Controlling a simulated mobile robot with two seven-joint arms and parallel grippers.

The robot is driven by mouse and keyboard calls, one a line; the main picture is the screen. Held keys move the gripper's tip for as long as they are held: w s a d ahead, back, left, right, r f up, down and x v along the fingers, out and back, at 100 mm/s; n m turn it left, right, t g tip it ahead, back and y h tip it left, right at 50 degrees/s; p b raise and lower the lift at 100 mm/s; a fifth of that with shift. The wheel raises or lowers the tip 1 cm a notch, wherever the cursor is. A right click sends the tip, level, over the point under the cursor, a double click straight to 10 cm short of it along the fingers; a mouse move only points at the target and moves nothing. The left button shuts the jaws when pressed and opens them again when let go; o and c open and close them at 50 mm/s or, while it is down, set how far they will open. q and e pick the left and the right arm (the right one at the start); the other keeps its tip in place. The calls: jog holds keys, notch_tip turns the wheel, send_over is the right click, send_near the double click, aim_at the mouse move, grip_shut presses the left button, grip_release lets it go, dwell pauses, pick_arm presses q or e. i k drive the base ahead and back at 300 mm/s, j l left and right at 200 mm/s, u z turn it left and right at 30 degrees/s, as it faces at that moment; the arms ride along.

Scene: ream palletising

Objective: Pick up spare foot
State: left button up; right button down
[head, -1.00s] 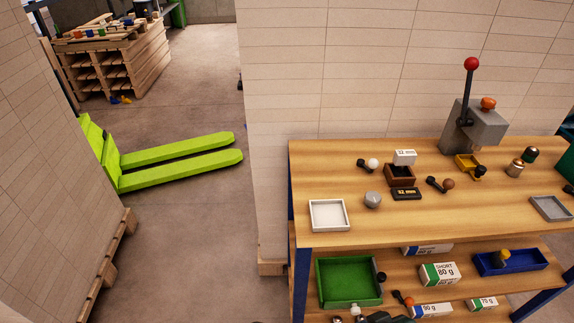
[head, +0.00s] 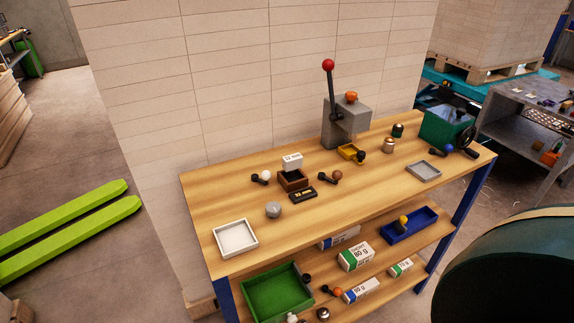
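I cannot tell for certain which item is the spare foot. A grey round piece (head: 273,210) sits on the wooden bench top (head: 335,207), right of the white tray. A small metallic piece (head: 388,146) and a dark-topped one (head: 398,130) stand further back, right of the lever press. Several black-stemmed knobs lie on the bench, one with a white ball (head: 265,177) and one with a brown ball (head: 336,176). Neither of my grippers shows.
The lower shelf holds a green tray (head: 277,293) and a blue tray (head: 409,226). A large dark rounded object (head: 510,270) fills the lower right.

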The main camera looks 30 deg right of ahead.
aim_at(291, 163)
jog(key=z, duration=0.9)
